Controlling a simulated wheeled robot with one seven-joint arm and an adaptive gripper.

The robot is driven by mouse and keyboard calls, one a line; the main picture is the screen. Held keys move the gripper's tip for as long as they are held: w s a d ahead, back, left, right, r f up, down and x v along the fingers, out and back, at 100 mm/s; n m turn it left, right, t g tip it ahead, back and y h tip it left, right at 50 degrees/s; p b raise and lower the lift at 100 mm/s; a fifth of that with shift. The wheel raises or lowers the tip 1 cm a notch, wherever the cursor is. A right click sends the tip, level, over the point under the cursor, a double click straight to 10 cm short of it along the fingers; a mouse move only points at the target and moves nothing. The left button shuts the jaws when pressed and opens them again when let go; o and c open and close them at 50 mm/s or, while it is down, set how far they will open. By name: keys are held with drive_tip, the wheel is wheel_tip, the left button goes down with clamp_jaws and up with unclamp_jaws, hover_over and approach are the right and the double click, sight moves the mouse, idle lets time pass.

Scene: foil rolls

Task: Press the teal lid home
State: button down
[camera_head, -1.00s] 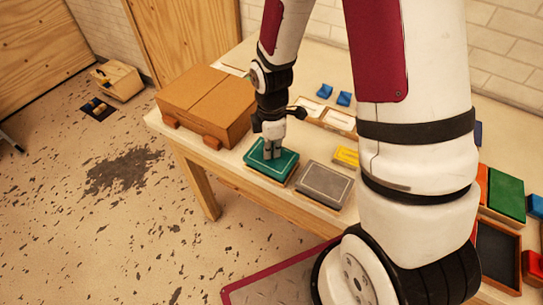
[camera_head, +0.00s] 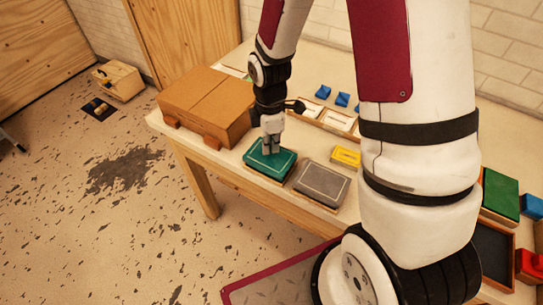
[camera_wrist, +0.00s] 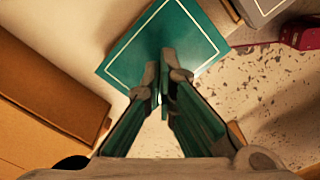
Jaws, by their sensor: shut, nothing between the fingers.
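The teal lid (camera_head: 264,164), a flat rectangle with a pale border line, lies near the table's front edge, right of the cardboard box. In the wrist view the teal lid (camera_wrist: 185,30) fills the upper middle. My gripper (camera_head: 270,151) points down over the lid, its fingers shut and empty. In the wrist view my gripper's fingertips (camera_wrist: 166,66) are together in front of the lid and hide part of it. I cannot tell whether they touch it. What lies under the lid is mostly hidden.
A grey lid (camera_head: 322,183) lies close to the right of the teal one. A cardboard box (camera_head: 205,105) stands to the left. A yellow block (camera_head: 346,156), blue pieces (camera_head: 342,99) and a green block (camera_head: 500,193) lie farther back or right. My arm hides part of the table.

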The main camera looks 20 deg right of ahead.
drive_tip(key=shift+r+p, duration=1.3)
drive_tip(key=shift+r, duration=1.65)
drive_tip(key=s+r+m+t, duration=0.1)
drive_tip(key=s+r+m, duration=0.25)
drive_tip(key=r, duration=0.55)
drive_tip(key=s+r+m+t, duration=0.2)
drive_tip(key=r+m, duration=0.2)
drive_tip(key=r, duration=0.4)
drive_tip(key=s+r+m+t+b, duration=0.1)
drive_tip(key=s+r+m+t, duration=0.1)
drive_tip(key=s+r+m, duration=0.6)
drive_tip(key=shift+s+r+m+t, duration=0.35)
drive_tip(key=shift+s+r, duration=0.15)
drive_tip(key=shift+s, duration=1.75)
